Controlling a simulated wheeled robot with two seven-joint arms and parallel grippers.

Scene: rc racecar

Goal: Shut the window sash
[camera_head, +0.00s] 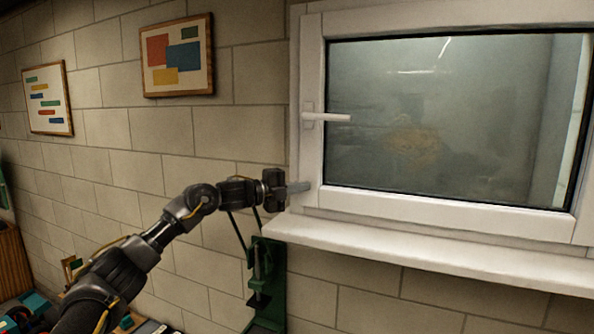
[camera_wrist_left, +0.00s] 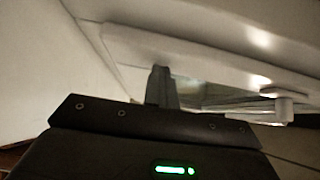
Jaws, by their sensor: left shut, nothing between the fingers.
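The white window sash (camera_head: 450,198) sits in its white frame (camera_head: 304,60) on the block wall. It looks nearly flush, but I cannot tell whether a small gap stays open. Its handle (camera_head: 328,117) on the left side points horizontally to the right; it also shows in the left wrist view (camera_wrist_left: 284,108). My left gripper (camera_head: 300,187) is shut and empty at the sash's lower left corner, above the sill. Its fingers (camera_wrist_left: 161,86) show close to the white frame in the left wrist view; I cannot tell whether they touch it. My right gripper is out of view.
A white sill (camera_head: 420,248) juts out below the window. A green upright tool (camera_head: 262,280) stands under its left end. Two framed pictures hang on the wall, one of them (camera_head: 177,56) near the window. Blurred items lie at the lower left.

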